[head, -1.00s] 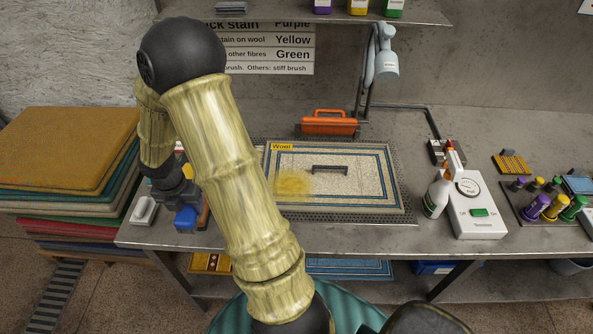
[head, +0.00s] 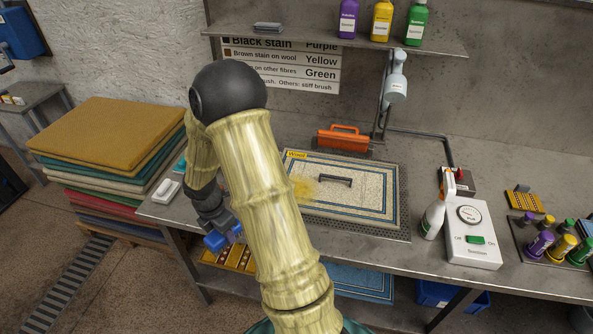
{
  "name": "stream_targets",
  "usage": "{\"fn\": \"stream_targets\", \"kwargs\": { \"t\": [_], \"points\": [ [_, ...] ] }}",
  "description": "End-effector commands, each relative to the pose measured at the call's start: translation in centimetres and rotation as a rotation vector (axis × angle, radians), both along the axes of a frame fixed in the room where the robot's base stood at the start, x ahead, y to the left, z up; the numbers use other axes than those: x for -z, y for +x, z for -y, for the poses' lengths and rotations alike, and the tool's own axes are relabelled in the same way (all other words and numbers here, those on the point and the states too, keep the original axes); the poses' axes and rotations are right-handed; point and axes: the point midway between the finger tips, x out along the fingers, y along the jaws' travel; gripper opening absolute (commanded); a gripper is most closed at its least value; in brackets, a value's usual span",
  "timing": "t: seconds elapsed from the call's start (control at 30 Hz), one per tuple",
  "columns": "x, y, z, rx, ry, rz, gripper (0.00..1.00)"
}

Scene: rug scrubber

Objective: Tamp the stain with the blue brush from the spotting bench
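My gripper (head: 214,228) is dark and points down at the bench's left front edge, left of the rug. It appears shut on a small blue block, the blue brush (head: 215,242); its bristles are too small to make out, and my arm partly covers this area. The cream rug (head: 350,202) with blue border lines and a yellow "Wool" tag lies on the perforated bench plate. The stain (head: 304,189) shows as a yellow patch at the rug's left side, partly behind my forearm. The brush is apart from the stain.
A dark handle-like bar (head: 335,180) lies on the rug, and an orange-handled tool (head: 343,138) stands behind it. A spray bottle (head: 434,217), a white dial box (head: 473,235) and coloured bottles are at right. Stacked rugs (head: 110,140) stand left of the bench.

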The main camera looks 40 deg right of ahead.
Motion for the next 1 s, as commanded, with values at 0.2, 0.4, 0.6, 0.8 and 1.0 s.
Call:
{"fn": "stream_targets", "kwargs": {
  "t": [0.2,0.4,0.6,0.8,1.0],
  "points": [
    [1.5,0.4,-1.1,0.200,0.003,-0.004,0.25],
    [3.6,0.8,-2.4,0.489,0.002,-0.007,0.25],
    [6.4,1.1,-4.0,0.869,0.000,-0.008,0.25],
    [9.4,1.2,-5.7,1.261,-0.003,-0.011,0.25],
    [11.8,1.2,-7.1,1.596,-0.010,-0.013,0.25]
  ]
}}
